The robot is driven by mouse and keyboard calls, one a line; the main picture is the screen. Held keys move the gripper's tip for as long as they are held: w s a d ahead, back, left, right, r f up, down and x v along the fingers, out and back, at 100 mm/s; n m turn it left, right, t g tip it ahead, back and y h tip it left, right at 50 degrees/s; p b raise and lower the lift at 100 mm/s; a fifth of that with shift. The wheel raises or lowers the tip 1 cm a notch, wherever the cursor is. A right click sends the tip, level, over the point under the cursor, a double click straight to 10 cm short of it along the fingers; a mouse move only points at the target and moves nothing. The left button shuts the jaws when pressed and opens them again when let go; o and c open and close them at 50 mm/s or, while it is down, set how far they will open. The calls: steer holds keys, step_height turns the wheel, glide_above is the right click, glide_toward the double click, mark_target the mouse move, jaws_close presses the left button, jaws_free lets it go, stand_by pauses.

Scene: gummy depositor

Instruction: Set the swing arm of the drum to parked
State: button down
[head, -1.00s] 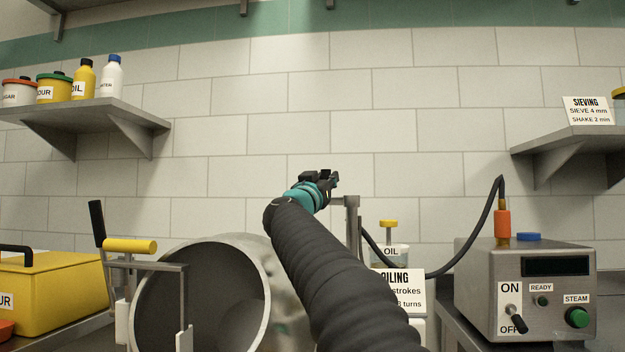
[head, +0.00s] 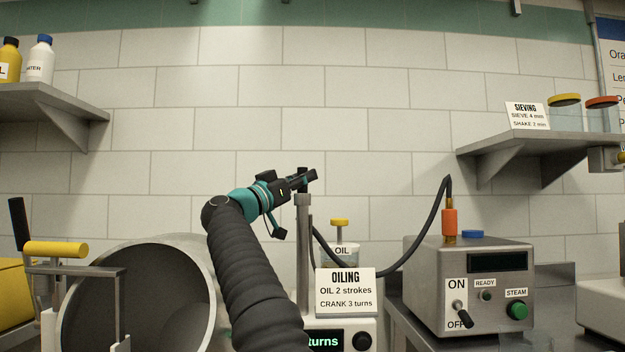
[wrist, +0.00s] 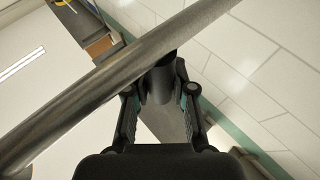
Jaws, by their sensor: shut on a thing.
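The drum (head: 205,283) is a grey metal cylinder at the lower left, its open mouth facing me. A grey metal post (head: 303,245) stands to its right. My gripper (head: 306,178) is at the top of this post, above the drum's right side. In the wrist view a grey metal bar (wrist: 90,92) crosses diagonally in front of the gripper. A dark round knob (wrist: 158,84) beside the bar sits between the two fingers, and the gripper is shut on it. The bar appears to be the swing arm; its position relative to parked cannot be read.
An OILING card (head: 345,291) and an oil cup (head: 340,254) stand right of the post. A hose (head: 425,235) runs to the steam box (head: 470,288). A yellow handle (head: 55,249) is at left. Shelves (head: 545,145) flank the clear wall.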

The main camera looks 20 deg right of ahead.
stand_by(0.4)
steer(key=c, duration=0.9)
jaws_free()
steer(key=shift+s, duration=0.1)
steer(key=shift+c, duration=0.2)
steer(key=shift+s+a+f, duration=0.2)
steer(key=shift+a, duration=0.25)
steer(key=s+a, duration=0.6)
steer(key=a, duration=0.6)
steer(key=shift+a+f, duration=0.15)
steer(key=shift+f, duration=0.2)
steer(key=shift+s, duration=0.15)
